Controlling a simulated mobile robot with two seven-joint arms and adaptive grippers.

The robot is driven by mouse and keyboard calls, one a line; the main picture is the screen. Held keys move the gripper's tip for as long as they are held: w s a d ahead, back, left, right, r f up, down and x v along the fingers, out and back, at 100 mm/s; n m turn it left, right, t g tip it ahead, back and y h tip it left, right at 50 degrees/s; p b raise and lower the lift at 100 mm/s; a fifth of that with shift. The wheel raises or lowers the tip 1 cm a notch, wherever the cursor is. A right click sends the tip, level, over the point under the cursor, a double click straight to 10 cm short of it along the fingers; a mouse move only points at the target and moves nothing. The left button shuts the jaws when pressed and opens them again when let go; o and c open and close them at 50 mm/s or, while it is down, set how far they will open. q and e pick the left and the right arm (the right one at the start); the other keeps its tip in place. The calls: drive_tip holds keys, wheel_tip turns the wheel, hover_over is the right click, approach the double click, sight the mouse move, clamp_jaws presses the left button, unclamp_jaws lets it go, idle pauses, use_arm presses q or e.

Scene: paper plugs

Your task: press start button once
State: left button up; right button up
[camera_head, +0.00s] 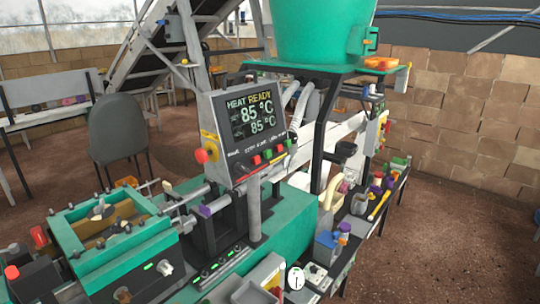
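The control panel (246,132) is a grey box on a post in the middle of the head view. Its dark screen (252,115) reads "HEAT READY" with two lines of 85 °C. Below the screen is a row of small buttons, including a red button (256,160), a green button (267,154) and another green button (288,143). Their labels are too small to read, so I cannot tell which is the start button. A red mushroom knob (201,156) on a yellow plate sticks out of the panel's left side. Neither of my grippers shows.
A green machine bed (290,225) with rods and clamps stands under the panel. A large green hopper (318,35) is above and behind. A narrow bench with small items (380,195) runs along the right. A dark chair (115,130) stands at left; brown floor (450,240) is clear at right.

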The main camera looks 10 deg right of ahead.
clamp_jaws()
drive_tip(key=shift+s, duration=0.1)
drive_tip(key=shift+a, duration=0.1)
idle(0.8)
